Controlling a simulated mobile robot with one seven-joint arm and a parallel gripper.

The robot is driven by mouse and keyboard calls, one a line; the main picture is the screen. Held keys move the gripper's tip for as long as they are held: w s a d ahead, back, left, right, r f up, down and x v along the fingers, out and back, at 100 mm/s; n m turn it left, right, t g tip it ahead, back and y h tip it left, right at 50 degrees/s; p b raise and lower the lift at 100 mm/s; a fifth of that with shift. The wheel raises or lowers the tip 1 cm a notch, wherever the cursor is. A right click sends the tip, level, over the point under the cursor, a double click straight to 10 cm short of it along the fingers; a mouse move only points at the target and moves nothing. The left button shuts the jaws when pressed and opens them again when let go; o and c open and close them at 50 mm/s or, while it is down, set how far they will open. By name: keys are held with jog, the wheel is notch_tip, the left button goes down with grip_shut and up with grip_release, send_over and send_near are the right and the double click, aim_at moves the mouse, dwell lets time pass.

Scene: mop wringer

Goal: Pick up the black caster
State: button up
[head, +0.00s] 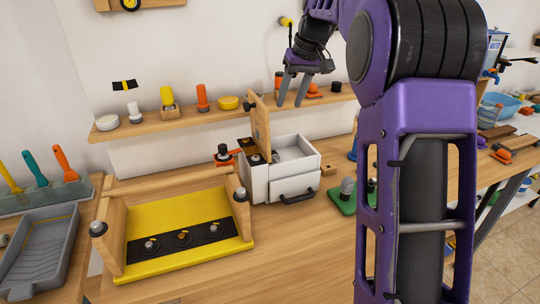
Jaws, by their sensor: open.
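I cannot tell for sure which part is the black caster. A small dark upright piece (222,152) stands on an orange base left of the white drawer box (282,183). Another small dark round piece (256,158) sits at that box's left top. My gripper (290,104) is open and empty, pointing down above and behind the white box, in front of the wall shelf.
The wooden shelf (225,115) holds several small items. A green base (345,201) stands right of the box. The table front (290,250) is clear.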

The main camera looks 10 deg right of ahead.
jog(key=n+b, duration=0.1)
jog(key=b, duration=0.1)
send_over(274, 153)
jog(key=d, duration=0.1)
jog(key=f, duration=1.2)
jog(key=shift+s+f, duration=0.3)
jog(key=shift+s, duration=0.1)
jog(key=x, duration=0.5)
jog(key=shift+s+f, duration=0.15)
jog(key=shift+s, duration=0.15)
grip_shut()
